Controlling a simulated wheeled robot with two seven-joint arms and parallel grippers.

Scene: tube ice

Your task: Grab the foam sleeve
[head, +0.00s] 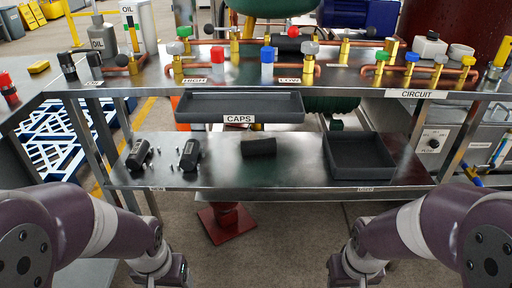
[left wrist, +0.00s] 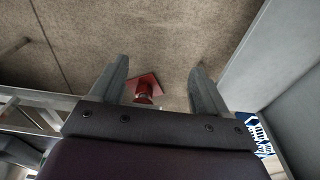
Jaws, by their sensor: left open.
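A dark foam sleeve (head: 258,147), short and rounded, lies on the middle of the lower metal shelf in the head view. My left gripper (left wrist: 160,75) shows in the left wrist view with its two fingers wide apart and nothing between them. It points at the floor, and the sleeve is not in that view. In the head view my left wrist is at the bottom edge, in front of and below the shelf, and its fingers are cut off. My right wrist is at the bottom right, also apart from the sleeve, with its gripper out of frame.
Two black cylinders (head: 190,154) lie at the shelf's left. An empty dark tray (head: 358,173) stands at its right. A tray marked CAPS (head: 240,118) hangs above the shelf, under the bench top (head: 345,82) with its copper pipes and valves. A red pedestal base (left wrist: 146,84) is on the floor.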

